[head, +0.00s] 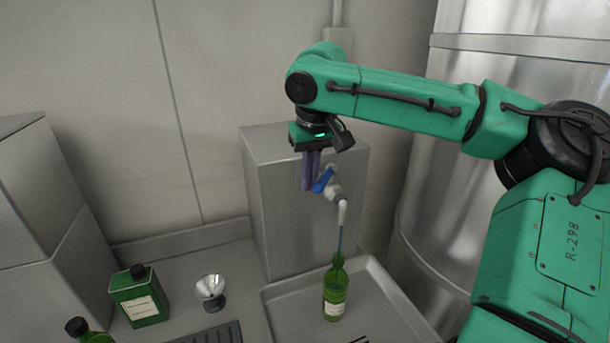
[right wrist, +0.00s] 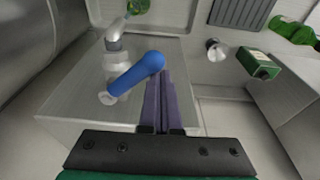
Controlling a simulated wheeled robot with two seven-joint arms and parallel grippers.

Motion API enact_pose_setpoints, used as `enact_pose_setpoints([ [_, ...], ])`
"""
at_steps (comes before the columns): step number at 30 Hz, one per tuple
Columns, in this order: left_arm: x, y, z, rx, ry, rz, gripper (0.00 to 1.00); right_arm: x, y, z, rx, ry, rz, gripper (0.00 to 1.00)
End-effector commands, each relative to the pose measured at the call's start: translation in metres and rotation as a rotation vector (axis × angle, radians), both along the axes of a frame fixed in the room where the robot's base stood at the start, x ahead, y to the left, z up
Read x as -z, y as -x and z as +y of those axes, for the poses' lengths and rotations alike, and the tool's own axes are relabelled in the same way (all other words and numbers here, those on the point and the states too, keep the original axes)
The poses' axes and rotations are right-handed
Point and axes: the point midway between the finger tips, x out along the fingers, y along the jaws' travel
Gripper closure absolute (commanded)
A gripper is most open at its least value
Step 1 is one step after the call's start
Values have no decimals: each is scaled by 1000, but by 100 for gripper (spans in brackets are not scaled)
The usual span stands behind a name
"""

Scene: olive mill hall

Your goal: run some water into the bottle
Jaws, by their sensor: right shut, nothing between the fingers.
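A green glass bottle (head: 335,293) with a pale label stands upright in a metal tray, under the spout of the tap (head: 342,207). A thin blue-green stream (head: 340,241) runs from the spout down to the bottle's mouth. The tap's blue lever (head: 324,180) slants beside the purple fingers of my right gripper (head: 308,188). The right gripper is shut and empty, close against the lever; the right wrist view shows its fingers (right wrist: 161,76) beside the lever (right wrist: 136,74). Whether they touch is unclear. The level in the bottle is hard to read. My left gripper is out of view.
The tap sits on a steel box (head: 265,200) behind the tray (head: 285,312). Left of the tray are a green square tin (head: 139,298), a small metal funnel (head: 211,290), a dark grate (head: 215,334) and another green bottle (head: 84,330). A large steel tank stands right.

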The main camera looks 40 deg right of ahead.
Motion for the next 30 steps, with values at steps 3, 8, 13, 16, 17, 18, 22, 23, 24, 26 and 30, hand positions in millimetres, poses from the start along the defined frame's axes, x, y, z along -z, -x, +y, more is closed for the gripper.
enact_pose_setpoints([
  [3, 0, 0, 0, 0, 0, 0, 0, 0, 0, 0, 0, 1, 1, 100],
  [8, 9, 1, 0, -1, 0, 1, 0, 2, 14, -5, 0, -3, -4, 100],
  [13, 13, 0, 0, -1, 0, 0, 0, 1, 32, -15, 0, -3, -1, 100],
  [16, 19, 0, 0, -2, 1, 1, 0, 3, 44, -30, 0, -5, -4, 100],
  [17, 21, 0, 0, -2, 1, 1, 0, 3, 48, -34, 0, -4, -4, 100],
  [18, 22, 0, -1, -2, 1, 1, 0, 2, 51, -38, 1, -1, -3, 100],
  [22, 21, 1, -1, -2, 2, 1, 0, 1, 54, -42, 1, 3, 5, 100],
  [23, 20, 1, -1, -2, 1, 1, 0, 1, 53, -42, 1, 2, 5, 100],
  [24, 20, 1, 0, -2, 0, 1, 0, 0, 53, -41, 1, 2, 5, 100],
  [26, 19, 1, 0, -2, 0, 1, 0, -1, 53, -41, 1, 3, 4, 100],
  [30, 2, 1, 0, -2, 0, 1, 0, -16, 53, -42, 2, 5, 4, 100],
])
